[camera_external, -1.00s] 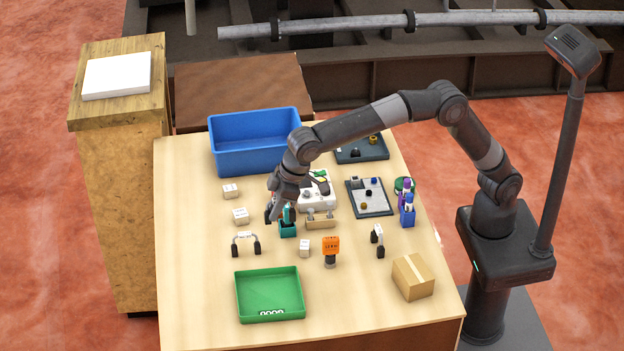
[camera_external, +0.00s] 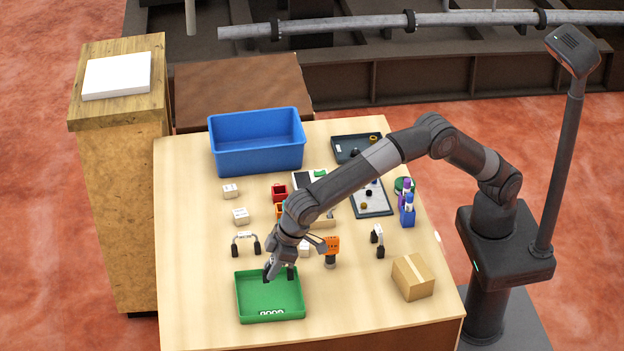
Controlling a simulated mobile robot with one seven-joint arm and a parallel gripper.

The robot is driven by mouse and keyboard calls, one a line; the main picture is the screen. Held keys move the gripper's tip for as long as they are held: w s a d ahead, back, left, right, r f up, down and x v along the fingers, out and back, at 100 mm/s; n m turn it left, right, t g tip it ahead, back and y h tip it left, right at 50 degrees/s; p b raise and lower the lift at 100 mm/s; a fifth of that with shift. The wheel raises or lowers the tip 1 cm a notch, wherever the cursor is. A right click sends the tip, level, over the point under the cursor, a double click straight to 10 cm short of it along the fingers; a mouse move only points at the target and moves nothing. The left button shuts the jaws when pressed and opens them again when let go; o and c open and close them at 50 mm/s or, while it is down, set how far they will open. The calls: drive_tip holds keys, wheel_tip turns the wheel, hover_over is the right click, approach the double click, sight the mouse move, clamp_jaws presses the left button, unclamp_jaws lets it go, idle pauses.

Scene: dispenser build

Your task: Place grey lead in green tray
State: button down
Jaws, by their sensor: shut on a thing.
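The green tray (camera_external: 285,300) lies at the near left of the table, with a row of small white marks at its front wall. My gripper (camera_external: 280,268) is over the tray's back edge, pointing down. It is shut on the grey lead, whose body is mostly hidden by my fingers; dark ends (camera_external: 291,271) show below them. I cannot tell whether the lead touches the tray.
An orange device (camera_external: 331,250) stands just right of my gripper, with a white block (camera_external: 304,250) between. A cardboard box (camera_external: 412,277) is at the right, a blue bin (camera_external: 258,158) at the back.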

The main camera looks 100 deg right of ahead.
drive_tip(key=shift+f, duration=1.6)
drive_tip(key=shift+f, duration=0.1)
drive_tip(key=c, duration=1.3)
unclamp_jaws()
drive_tip(key=shift+c, duration=0.2)
drive_tip(key=v, duration=1.2)
drive_tip(key=shift+d, duration=0.1)
